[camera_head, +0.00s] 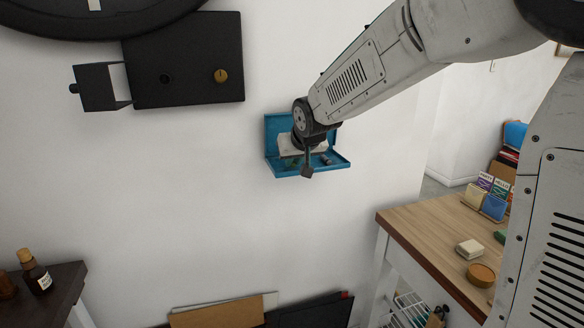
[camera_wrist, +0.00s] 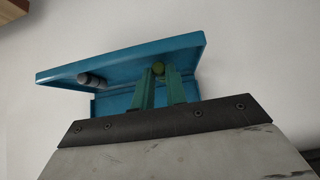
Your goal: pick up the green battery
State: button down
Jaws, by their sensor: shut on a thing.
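The green battery (camera_wrist: 158,69) shows as a small round green end between the two fingertips in the wrist view. My gripper (camera_wrist: 160,80) is shut on it, at the blue wall shelf. In the head view my gripper (camera_head: 307,172) is in front of the same blue shelf (camera_head: 344,163), and the green battery cannot be made out there. Most of the battery's body is hidden by the fingers. I cannot tell whether it still touches the shelf.
A grey cylinder (camera_wrist: 92,79) lies on the blue shelf (camera_wrist: 60,74), left of my fingers in the wrist view. A black wall box (camera_head: 190,65) hangs at the upper left. A wooden-topped table (camera_head: 425,222) stands at the right. The wall below the shelf is clear.

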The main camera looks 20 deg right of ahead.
jog(key=shift+r, duration=2.05)
